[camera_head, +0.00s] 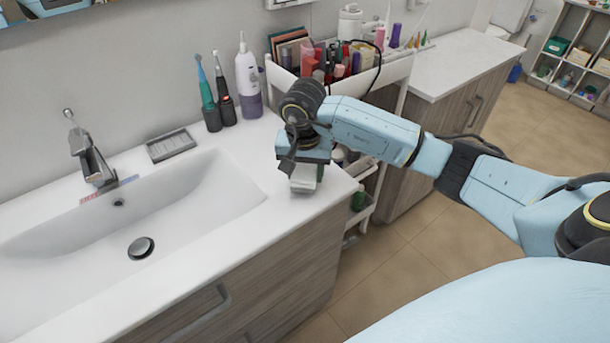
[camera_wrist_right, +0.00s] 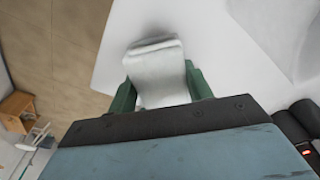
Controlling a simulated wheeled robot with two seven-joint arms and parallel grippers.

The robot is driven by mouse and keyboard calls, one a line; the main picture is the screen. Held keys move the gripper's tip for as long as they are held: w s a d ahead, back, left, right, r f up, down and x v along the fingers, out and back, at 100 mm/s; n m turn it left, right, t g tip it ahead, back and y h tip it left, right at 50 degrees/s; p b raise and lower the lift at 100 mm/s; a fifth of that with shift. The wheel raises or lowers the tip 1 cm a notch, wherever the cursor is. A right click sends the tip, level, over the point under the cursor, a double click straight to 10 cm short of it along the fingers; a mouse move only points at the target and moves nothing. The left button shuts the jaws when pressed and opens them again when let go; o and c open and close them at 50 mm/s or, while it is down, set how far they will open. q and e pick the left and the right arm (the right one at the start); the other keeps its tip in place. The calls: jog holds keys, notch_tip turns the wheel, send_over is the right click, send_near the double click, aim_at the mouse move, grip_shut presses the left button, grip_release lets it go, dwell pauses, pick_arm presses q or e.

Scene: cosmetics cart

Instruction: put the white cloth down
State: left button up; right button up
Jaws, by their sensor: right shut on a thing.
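The white cloth (camera_wrist_right: 158,75) is a small folded piece between the green fingers of my right gripper (camera_wrist_right: 160,88) in the wrist view. In the head view the cloth (camera_head: 304,181) shows below my right gripper (camera_head: 305,172), over the right end of the white sink counter (camera_head: 285,205). The gripper is shut on the cloth and points down. I cannot tell whether the cloth touches the counter. My left gripper is in neither view.
The basin (camera_head: 150,215) lies left of the gripper. Two electric toothbrushes (camera_head: 216,95) and a white-and-purple water flosser (camera_head: 248,80) stand behind on the counter. A white cart (camera_head: 395,70) full of cosmetics stands at the back right. The counter's front right edge is close to the gripper.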

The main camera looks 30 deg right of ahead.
aim_at(304, 174)
jog(key=shift+f, duration=0.8)
jog(key=shift+f, duration=0.1)
jog(key=shift+f, duration=0.2)
jog(key=o, duration=0.9)
jog(key=shift+s, duration=0.1)
jog(key=shift+f, duration=0.1)
jog(key=shift+d+r, duration=0.1)
jog(key=shift+r, duration=0.4)
jog(key=r, duration=0.7)
jog(key=s+a+r, duration=0.1)
jog(key=r, duration=0.3)
jog(key=shift+a+r, duration=0.1)
jog(key=shift+r, duration=0.25)
